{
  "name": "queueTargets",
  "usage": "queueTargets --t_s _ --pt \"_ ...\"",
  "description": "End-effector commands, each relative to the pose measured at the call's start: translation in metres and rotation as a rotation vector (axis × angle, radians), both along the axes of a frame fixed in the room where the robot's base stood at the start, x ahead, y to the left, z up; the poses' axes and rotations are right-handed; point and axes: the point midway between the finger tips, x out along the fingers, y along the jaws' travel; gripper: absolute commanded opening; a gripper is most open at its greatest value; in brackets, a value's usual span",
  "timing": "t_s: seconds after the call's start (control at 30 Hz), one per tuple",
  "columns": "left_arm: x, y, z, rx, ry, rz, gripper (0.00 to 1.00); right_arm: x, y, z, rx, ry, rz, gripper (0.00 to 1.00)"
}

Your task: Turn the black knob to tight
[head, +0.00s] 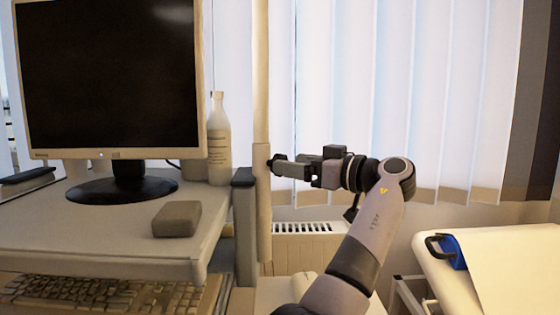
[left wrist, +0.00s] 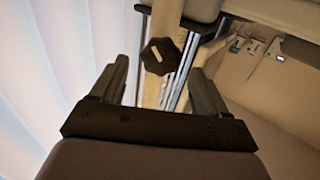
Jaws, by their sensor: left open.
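The black knob (left wrist: 157,56) is a lobed, star-shaped handle on a beige post (left wrist: 163,18) in the left wrist view. It shows between my left gripper's two fingers, near the level of their tips, with gaps on both sides. My left gripper (left wrist: 161,72) is open and holds nothing. In the head view, my left gripper (head: 279,165) points left at the upright beige post (head: 261,105). A small dark part there at the post is probably the knob, mostly hidden by the fingers. Any tight marking cannot be made out. My right gripper is not in view.
A desk cart with a monitor (head: 110,80), a white bottle (head: 219,140), a grey box (head: 177,218) and a keyboard (head: 90,292) stands left of the post. Blinds and a radiator (head: 305,245) are behind. A padded couch (head: 510,260) is at right.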

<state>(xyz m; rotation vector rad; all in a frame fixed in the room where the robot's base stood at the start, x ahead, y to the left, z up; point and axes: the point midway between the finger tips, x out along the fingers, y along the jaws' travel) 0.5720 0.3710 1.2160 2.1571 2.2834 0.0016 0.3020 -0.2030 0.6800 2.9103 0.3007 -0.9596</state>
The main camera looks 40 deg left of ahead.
Motion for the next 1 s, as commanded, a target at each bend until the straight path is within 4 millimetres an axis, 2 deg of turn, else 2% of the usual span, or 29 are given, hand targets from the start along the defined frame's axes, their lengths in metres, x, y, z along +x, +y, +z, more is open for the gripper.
queueTargets --t_s 0.1,0.3,0.63,0.7,0.8,1.0 --pt "-0.002 0.020 0.001 -0.001 0.001 0.004 0.75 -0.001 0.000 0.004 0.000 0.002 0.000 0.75" --pt "-0.002 0.041 0.000 0.000 0.001 0.001 0.75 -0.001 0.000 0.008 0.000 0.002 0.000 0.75" --pt "-0.002 0.046 -0.001 0.000 0.001 0.000 0.75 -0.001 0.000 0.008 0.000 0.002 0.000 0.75" --pt "-0.002 0.045 0.000 0.000 0.001 0.000 0.52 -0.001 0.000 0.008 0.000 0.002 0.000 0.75" --pt "-0.002 0.045 0.000 0.000 0.001 -0.001 0.25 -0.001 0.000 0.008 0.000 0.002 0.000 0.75" --pt "-0.002 0.045 0.001 -0.002 0.037 -0.001 0.25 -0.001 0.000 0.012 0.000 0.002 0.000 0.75"
